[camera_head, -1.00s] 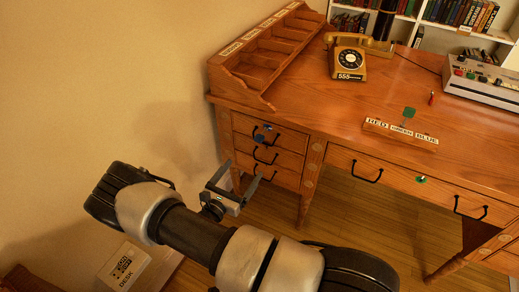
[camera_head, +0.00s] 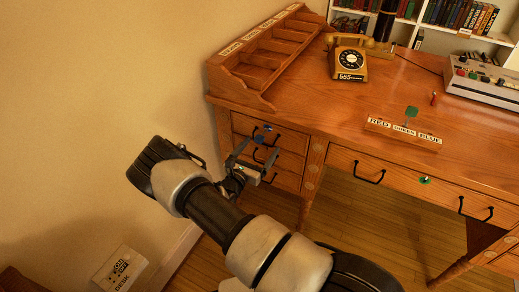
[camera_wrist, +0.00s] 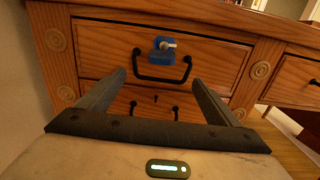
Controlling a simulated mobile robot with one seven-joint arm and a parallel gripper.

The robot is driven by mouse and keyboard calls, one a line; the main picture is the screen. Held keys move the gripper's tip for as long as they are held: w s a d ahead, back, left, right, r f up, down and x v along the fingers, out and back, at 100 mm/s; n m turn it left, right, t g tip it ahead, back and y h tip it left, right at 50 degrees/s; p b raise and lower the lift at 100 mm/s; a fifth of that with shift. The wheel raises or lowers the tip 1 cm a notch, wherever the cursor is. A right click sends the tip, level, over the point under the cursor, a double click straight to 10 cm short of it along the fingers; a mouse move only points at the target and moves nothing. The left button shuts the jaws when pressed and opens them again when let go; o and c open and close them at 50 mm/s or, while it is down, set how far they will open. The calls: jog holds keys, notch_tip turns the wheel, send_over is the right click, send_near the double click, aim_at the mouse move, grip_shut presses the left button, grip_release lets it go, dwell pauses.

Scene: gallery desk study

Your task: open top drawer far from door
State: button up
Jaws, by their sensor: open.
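The wooden desk has a stack of drawers at its left. The top drawer (camera_head: 288,138) is shut, and a blue lock piece with a key (camera_wrist: 162,44) sits at its upper middle. Its black bar handle (camera_wrist: 186,68) hangs just below. My gripper (camera_wrist: 158,80) is open and empty. In the wrist view its fingertips point at the drawer front, on either side of the handle and about level with its lower bar. I cannot tell how far they are from the front. In the head view my gripper (camera_head: 255,158) is in front of the stack and hides part of the lower drawers.
A second drawer (camera_wrist: 135,100) with its own handle lies below. A wide middle drawer (camera_head: 400,178) with a green lock piece is to the right. The beige wall (camera_head: 100,100) is close on the left. A telephone (camera_head: 348,62) and a RED GREEN BLUE sign (camera_head: 402,133) stand on top.

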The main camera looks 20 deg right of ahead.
jog(key=shift+c, duration=0.2)
jog(key=c, duration=1.3)
jog(key=p+v, duration=0.2)
jog(key=v, duration=2.5)
jog(key=o, duration=1.3)
jog(key=shift+o, duration=0.2)
jog(key=p+v, duration=0.1)
jog(key=v, duration=1.1)
jog(key=shift+w, duration=0.1)
